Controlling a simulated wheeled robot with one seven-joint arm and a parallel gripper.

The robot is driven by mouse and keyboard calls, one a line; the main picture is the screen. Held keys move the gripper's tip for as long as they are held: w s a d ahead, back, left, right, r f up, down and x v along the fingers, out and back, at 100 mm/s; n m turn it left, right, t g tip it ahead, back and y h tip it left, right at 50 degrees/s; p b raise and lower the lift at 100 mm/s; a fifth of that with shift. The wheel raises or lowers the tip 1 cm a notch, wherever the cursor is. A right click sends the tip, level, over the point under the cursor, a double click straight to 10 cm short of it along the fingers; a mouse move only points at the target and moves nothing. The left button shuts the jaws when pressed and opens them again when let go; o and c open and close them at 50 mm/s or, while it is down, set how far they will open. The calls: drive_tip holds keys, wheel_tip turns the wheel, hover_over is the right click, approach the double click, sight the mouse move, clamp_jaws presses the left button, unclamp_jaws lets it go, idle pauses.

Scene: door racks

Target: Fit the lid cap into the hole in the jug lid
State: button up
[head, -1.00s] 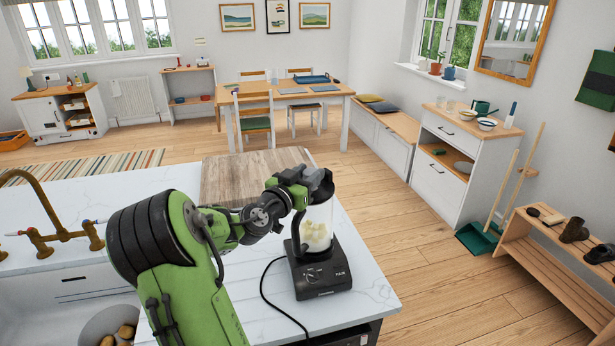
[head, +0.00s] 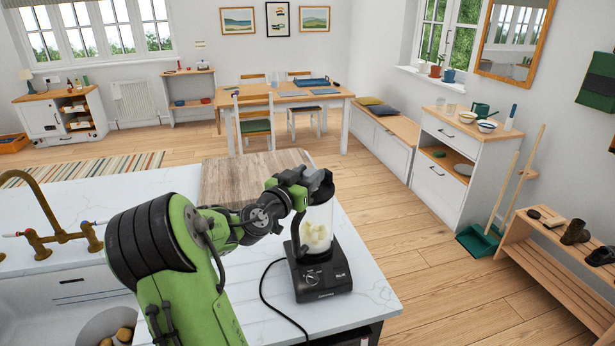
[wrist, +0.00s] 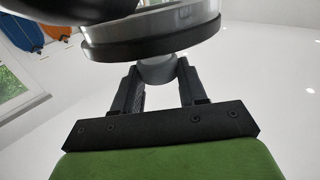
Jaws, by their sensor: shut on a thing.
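The blender jug (head: 319,218) stands upright on its black base (head: 320,275), with pale chunks inside. My gripper (head: 312,180) is at the jug's top, and its links hide much of the lid in the head view. In the wrist view, my gripper (wrist: 160,85) is shut on the small grey round lid cap (wrist: 158,69). The dark-rimmed jug lid (wrist: 150,45) lies right against the cap in that picture. The hole is hidden, so I cannot tell whether the cap is in it or only touching the lid.
A wooden board (head: 235,175) lies behind my arm. A brass tap (head: 45,215) and sink are at the left.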

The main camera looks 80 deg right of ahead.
drive_tip(key=shift+f+b, duration=1.15)
drive_tip(key=shift+b, duration=0.15)
drive_tip(key=o, duration=1.2)
drive_tip(key=b+v, duration=0.3)
drive_tip(key=v, duration=1.2)
drive_tip(key=shift+a, duration=0.35)
drive_tip(key=shift+w, duration=0.15)
